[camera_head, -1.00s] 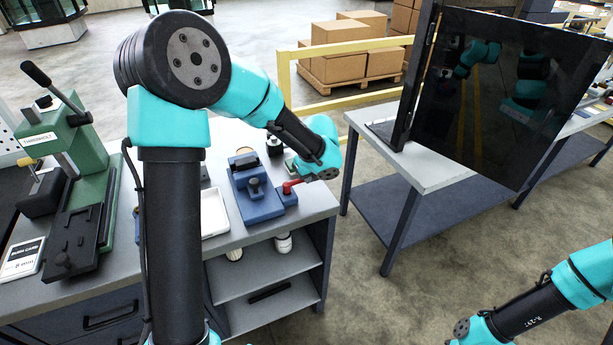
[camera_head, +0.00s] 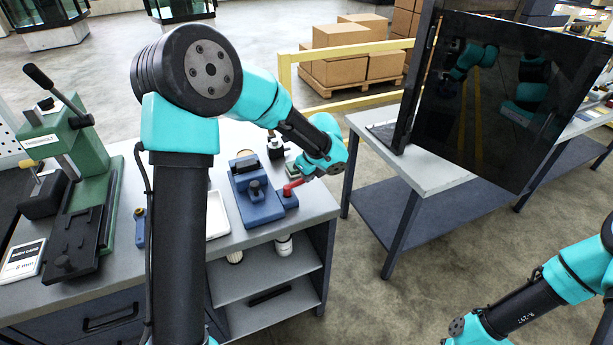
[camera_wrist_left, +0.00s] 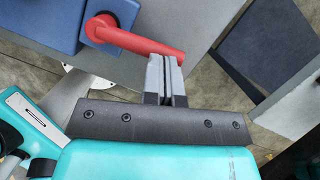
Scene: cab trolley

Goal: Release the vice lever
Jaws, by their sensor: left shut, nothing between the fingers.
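The blue vice (camera_head: 258,202) stands on the grey bench top, near its right end. Its red lever (camera_head: 293,187) points right, towards my left wrist. In the wrist view the lever (camera_wrist_left: 135,38) runs from a round hub on the blue block (camera_wrist_left: 100,22) to a free end at my fingertips. My left gripper (camera_wrist_left: 165,60) is shut, its two grey fingers together with nothing between them. The fingertips overlap the lever's free end in the picture; I cannot tell if they touch. In the head view my wrist hides these fingers. My right arm shows at lower right, its gripper out of frame.
A green press (camera_head: 85,185) stands on the bench at left. A white tray (camera_head: 217,222) lies left of the vice, partly behind my arm. A dark bottle (camera_head: 275,148) stands behind the vice. A second table with a large dark screen (camera_head: 510,95) is at right, across a gap.

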